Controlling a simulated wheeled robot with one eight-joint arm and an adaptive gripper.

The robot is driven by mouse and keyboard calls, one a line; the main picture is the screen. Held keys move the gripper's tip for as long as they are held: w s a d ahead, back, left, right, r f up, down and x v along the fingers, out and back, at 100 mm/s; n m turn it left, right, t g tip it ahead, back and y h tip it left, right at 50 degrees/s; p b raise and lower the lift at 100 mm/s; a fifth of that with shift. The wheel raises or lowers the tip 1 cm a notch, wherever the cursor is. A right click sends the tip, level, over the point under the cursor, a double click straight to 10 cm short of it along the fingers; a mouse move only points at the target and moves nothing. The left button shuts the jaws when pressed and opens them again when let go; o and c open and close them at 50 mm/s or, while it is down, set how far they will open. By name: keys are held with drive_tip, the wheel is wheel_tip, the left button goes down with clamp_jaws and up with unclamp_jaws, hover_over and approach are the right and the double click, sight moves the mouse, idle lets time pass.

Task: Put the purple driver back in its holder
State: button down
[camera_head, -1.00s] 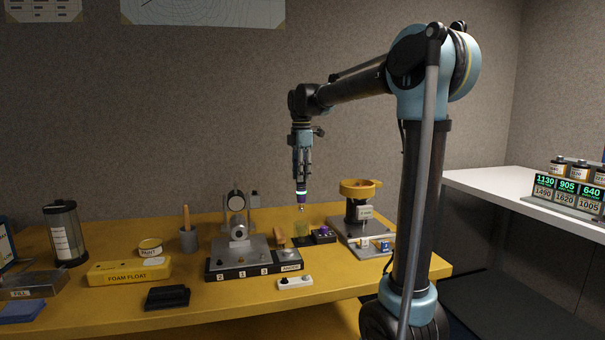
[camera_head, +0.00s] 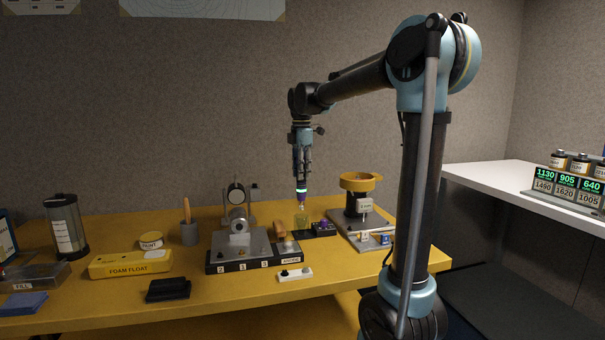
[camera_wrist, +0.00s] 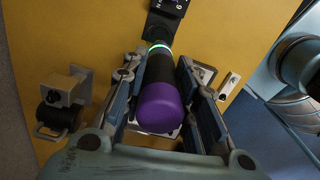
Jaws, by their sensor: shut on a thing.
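My gripper (camera_head: 302,173) is shut on the purple driver (camera_head: 301,198), which hangs upright with its tip down. In the wrist view the driver's purple end (camera_wrist: 160,107) faces the camera between the two fingers (camera_wrist: 157,92), with a black band and a glowing green ring beyond it. I cannot tell whether the tip is inside or just behind the rim.
The yellow-bowl stand (camera_head: 361,182) is further right. The numbered console (camera_head: 240,262) is at the left, and a white strip (camera_head: 295,275) lies in front. Bare bench (camera_head: 350,283) shows at the front right.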

sight(302, 196)
drive_tip(key=shift+f, duration=0.15)
drive_tip(key=shift+f, duration=3.05)
drive_tip(key=shift+f, duration=1.7)
